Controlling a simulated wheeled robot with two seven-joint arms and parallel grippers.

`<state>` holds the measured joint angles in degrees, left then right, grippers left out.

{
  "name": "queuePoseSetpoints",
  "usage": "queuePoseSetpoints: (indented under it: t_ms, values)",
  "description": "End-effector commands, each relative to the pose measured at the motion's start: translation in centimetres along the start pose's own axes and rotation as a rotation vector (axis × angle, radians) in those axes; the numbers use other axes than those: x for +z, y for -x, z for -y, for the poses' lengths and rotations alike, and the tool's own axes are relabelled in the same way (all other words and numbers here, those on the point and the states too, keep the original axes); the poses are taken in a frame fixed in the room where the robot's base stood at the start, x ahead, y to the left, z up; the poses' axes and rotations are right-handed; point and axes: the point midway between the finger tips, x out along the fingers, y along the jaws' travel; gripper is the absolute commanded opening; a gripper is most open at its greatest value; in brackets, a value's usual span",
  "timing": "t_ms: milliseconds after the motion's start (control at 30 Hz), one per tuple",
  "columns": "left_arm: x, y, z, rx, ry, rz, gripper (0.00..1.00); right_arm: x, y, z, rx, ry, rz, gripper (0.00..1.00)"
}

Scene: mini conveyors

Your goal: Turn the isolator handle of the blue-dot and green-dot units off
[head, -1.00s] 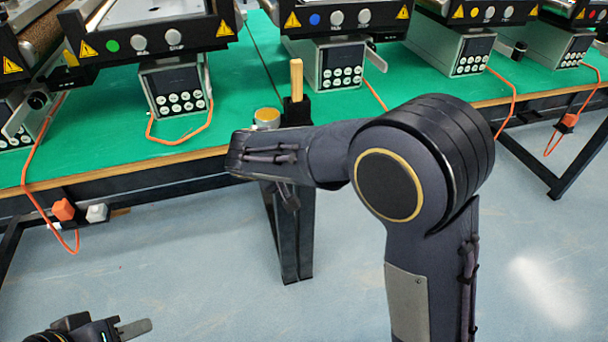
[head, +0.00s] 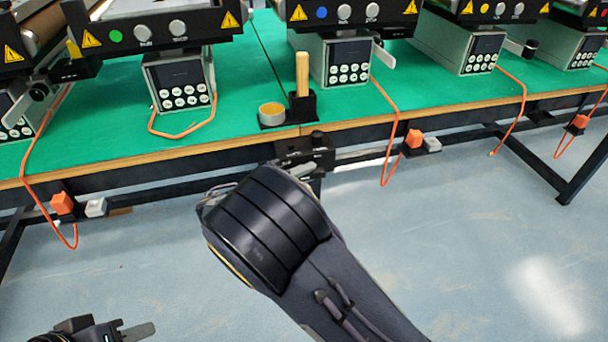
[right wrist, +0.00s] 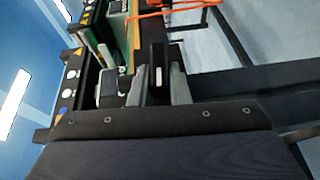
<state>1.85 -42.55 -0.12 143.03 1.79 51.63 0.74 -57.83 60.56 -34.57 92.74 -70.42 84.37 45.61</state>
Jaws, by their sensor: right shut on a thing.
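The green-dot unit (head: 180,85) stands at the left of the table and the blue-dot unit (head: 345,62) right of centre. An orange block (head: 61,203) and a white block sit on the rail below the green-dot unit. Another orange block (head: 413,138) is on the rail below the blue-dot unit. I cannot tell for sure which parts are the isolator handles. My right gripper (head: 303,164) is at the table's front edge, partly hidden by my arm. In the right wrist view it is shut on a dark part (right wrist: 158,65). My left gripper (head: 130,331) is low at the left, mostly cut off.
A black holder (head: 302,106) with a wooden-handled tool and a round tin (head: 271,112) stand on the green table top just behind my right gripper. Orange cables hang over the front edge. A yellow-dot unit (head: 470,50) stands further right. The floor in front is clear.

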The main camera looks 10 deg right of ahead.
Motion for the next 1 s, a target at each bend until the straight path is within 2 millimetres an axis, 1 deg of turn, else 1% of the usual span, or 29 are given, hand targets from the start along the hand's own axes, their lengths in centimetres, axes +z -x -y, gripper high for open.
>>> queuePoseSetpoints:
  t_ms: [267, 767, 800, 933, 1000]
  values:
    - [0.13, -0.26, 0.12, 0.0, 0.0, 0.0, 0.36, 0.05, 0.0, 0.24, 0.079, 0.033, 0.001, 0.0]
    - [0.14, -0.29, 0.13, 0.0, 0.0, 0.0, 0.36, 0.08, -0.03, 0.25, 0.093, 0.041, 0.002, 0.0]
    - [0.15, -0.29, 0.13, 0.0, 0.0, 0.0, 0.36, 0.08, -0.03, 0.25, 0.093, 0.041, 0.002, 0.2]
    - [0.14, -0.29, 0.13, 0.0, 0.0, 0.0, 0.36, 0.07, -0.03, 0.24, 0.092, 0.041, 0.002, 0.37]
    - [0.14, -0.29, 0.13, 0.0, 0.0, 0.0, 0.36, 0.05, -0.03, 0.23, 0.092, 0.04, 0.001, 0.38]
